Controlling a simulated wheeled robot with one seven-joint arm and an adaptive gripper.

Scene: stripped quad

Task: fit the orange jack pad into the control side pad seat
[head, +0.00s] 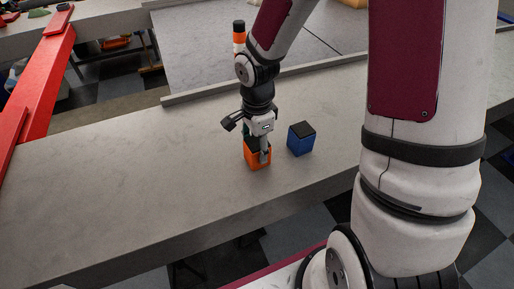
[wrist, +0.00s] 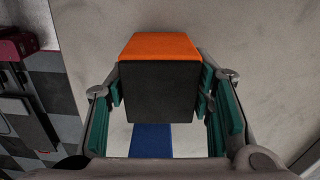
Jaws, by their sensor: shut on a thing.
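The orange jack pad (head: 256,159) is a block with a dark top, on or just above the grey counter in the head view; I cannot tell which. My gripper (head: 258,150) points down over it with its fingers on either side. In the wrist view the pad's orange side (wrist: 158,46) and its dark top (wrist: 157,92) show between the green finger pads of my gripper (wrist: 160,100), shut on it. I cannot make out the control side pad seat in either view.
A blue block with a dark top (head: 301,139) stands close to the right of the orange pad; its blue side shows in the wrist view (wrist: 151,140). The grey counter (head: 110,185) is clear to the left. A red beam (head: 40,70) stands at the far left.

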